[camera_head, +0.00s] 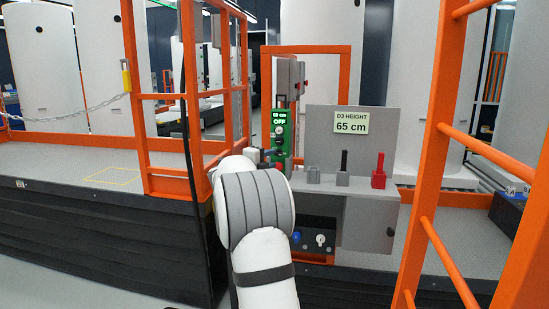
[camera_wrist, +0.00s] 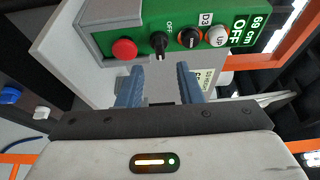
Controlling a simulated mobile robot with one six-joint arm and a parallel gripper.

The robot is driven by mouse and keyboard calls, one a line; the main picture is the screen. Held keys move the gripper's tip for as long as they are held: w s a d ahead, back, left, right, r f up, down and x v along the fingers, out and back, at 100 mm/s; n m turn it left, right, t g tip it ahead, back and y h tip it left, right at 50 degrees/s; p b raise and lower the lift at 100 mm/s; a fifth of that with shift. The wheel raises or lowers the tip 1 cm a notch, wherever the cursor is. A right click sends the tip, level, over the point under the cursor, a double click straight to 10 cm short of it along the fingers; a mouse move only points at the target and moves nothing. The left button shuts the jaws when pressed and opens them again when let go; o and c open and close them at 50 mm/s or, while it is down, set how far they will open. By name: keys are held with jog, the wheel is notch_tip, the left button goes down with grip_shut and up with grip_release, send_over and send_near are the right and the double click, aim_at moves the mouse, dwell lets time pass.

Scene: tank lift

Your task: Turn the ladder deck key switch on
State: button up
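A green control panel (camera_head: 281,134) stands at the centre and reads OFF. In the wrist view the green panel (camera_wrist: 143,34) carries a black key switch (camera_wrist: 158,42) beside an OFF label, with a D3 label further right. The panel display reads "69 cm OFF". My gripper (camera_wrist: 158,85) is open and empty, its two blue-grey fingers just short of the panel. The key switch lies ahead of the gap between them, apart from both. In the head view my arm hides much of the gripper. I cannot read a ladder deck label on the switch.
A red button (camera_wrist: 124,49), another black knob (camera_wrist: 189,38) and a white UP button (camera_wrist: 216,36) flank the switch. A grey console (camera_head: 352,145) reads "D3 HEIGHT 65 cm", with levers below. An orange ladder (camera_head: 430,150) stands right; orange railings (camera_head: 140,110) stand left.

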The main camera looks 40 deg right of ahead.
jog(key=shift+v, duration=1.8)
jog(key=w+a+r+n+t+y+p, duration=0.1)
jog(key=a+r+n+t+y+p, duration=0.35)
jog(key=a+n, duration=0.35)
jog(key=a+r+n+t+y+p, duration=0.4)
jog(key=a+r+n+y+p, duration=0.15)
jog(key=a, duration=0.45)
jog(key=s+a+n+y+p, duration=0.45)
jog(key=a+n, duration=0.25)
jog(key=a, duration=0.3)
jog(key=s+a+f+n+g+y+p, duration=0.1)
jog(key=s+a+n+g+y+p, duration=0.45)
jog(key=s, duration=0.55)
jog(key=s+a+f+n+g+h+p, duration=0.1)
jog(key=s+f+n+g, duration=0.1)
jog(key=s, duration=0.8)
jog(key=s+a+f+n+g+h+p, duration=0.1)
jog(key=s+n+g, duration=0.3)
jog(key=s, duration=0.7)
jog(key=shift+a+f+n+h+p, duration=0.2)
jog(key=shift+f+n+h+p, duration=0.15)
jog(key=shift+f+p, duration=0.4)
